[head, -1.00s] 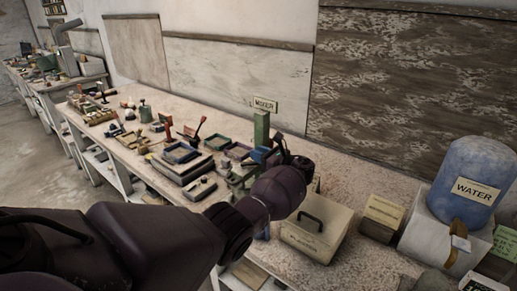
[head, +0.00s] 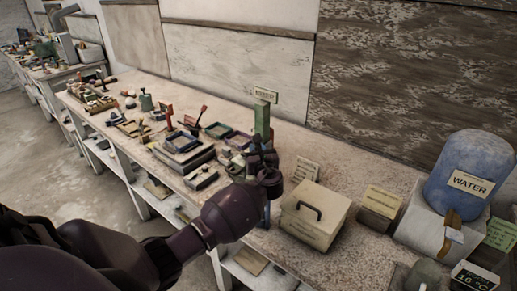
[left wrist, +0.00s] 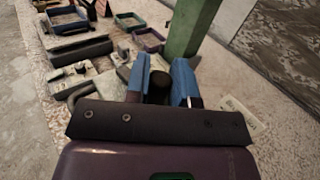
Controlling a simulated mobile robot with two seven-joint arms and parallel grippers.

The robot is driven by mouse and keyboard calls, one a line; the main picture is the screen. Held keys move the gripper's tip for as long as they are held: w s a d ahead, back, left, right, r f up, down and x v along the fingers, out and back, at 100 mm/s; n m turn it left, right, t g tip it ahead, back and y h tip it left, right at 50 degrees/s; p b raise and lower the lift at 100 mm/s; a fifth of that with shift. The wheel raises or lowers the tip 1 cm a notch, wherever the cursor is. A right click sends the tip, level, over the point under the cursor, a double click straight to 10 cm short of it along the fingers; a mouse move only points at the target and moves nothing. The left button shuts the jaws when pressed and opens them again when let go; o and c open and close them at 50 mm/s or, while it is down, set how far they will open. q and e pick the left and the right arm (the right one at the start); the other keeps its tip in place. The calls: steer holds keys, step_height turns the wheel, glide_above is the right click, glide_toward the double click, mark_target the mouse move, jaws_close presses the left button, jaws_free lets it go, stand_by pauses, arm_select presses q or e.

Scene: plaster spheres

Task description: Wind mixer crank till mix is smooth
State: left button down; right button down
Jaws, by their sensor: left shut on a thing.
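The mixer shows as a green upright post (head: 262,120) on the bench, below a wall sign reading MIXER (head: 264,95). My left gripper (head: 264,166) is in front of the post and hides its lower part. In the left wrist view, the blue fingers (left wrist: 158,85) are shut on a dark round knob (left wrist: 158,92), which looks like the crank's handle. The green post (left wrist: 190,28) rises just beyond the fingers. The rest of the crank and the mix are hidden. My right gripper is not in view.
A cream lidded box (head: 312,222) with a dark handle stands right of the gripper. A blue WATER container (head: 468,178) is farther right.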

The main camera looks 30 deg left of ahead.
arm_select(q)
steer(key=shift+s+r+m+t+h, duration=0.15)
steer(key=shift+s+m+t+h, duration=0.1)
steer(key=shift+m+t+h, duration=0.4)
steer(key=c, duration=1.3)
jaws_free()
steer(key=shift+s, duration=0.1)
steer(key=shift+o, duration=0.2)
steer(key=v, duration=1)
steer(key=shift+s+b, duration=0.45)
steer(key=shift+d, duration=0.1)
